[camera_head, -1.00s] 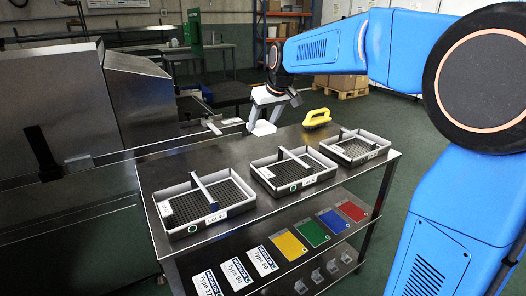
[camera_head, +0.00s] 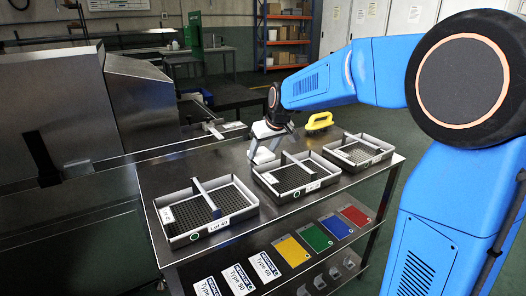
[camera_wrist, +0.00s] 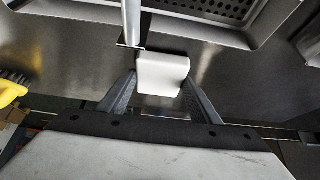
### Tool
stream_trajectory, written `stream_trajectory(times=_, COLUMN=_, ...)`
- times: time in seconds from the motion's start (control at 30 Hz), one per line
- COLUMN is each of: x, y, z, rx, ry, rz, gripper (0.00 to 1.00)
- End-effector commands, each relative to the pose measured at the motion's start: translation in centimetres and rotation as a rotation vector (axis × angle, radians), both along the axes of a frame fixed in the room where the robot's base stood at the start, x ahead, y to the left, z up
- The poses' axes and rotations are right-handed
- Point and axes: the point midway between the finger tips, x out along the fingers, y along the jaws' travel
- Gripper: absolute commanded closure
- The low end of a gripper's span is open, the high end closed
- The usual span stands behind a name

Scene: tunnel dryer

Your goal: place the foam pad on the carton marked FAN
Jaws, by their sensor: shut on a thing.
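A white block with rounded edges, which looks like the foam pad (camera_wrist: 163,74), sits between the two fingertips of my gripper (camera_wrist: 161,92) in the wrist view. My gripper is shut on it. In the head view my gripper (camera_head: 263,148) hangs over the back of the steel table, behind the middle tray, with the white pad (camera_head: 262,156) low between its fingers. I cannot tell whether the pad touches the table top. No carton with a readable FAN mark shows in either view.
Three trays with dividers stand along the steel table: left (camera_head: 207,237), middle (camera_head: 322,174) and right (camera_head: 384,148). A yellow brush (camera_head: 319,121) lies behind the right tray. Coloured and white cards lie on the lower shelf. Boxes (camera_head: 290,31) fill a far rack.

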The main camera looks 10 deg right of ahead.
Motion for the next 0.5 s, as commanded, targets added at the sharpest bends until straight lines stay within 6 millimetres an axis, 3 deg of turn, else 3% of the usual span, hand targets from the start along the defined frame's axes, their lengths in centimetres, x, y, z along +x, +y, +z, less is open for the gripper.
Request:
stream_trajectory(times=0.37, x=0.03, y=-0.01, z=-0.39, rx=-0.001, ry=-0.002, rz=0.0, gripper=0.63)
stream_trajectory(times=0.4, x=0.04, y=0.0, z=-0.37, rx=-0.001, ry=-0.002, rz=0.0, gripper=0.35)
stream_trajectory(times=0.47, x=0.03, y=0.0, z=-0.35, rx=-0.001, ry=-0.002, rz=0.0, gripper=0.24)
stream_trajectory(times=0.5, x=0.03, y=0.0, z=-0.35, rx=-0.001, ry=-0.002, rz=0.0, gripper=0.24)
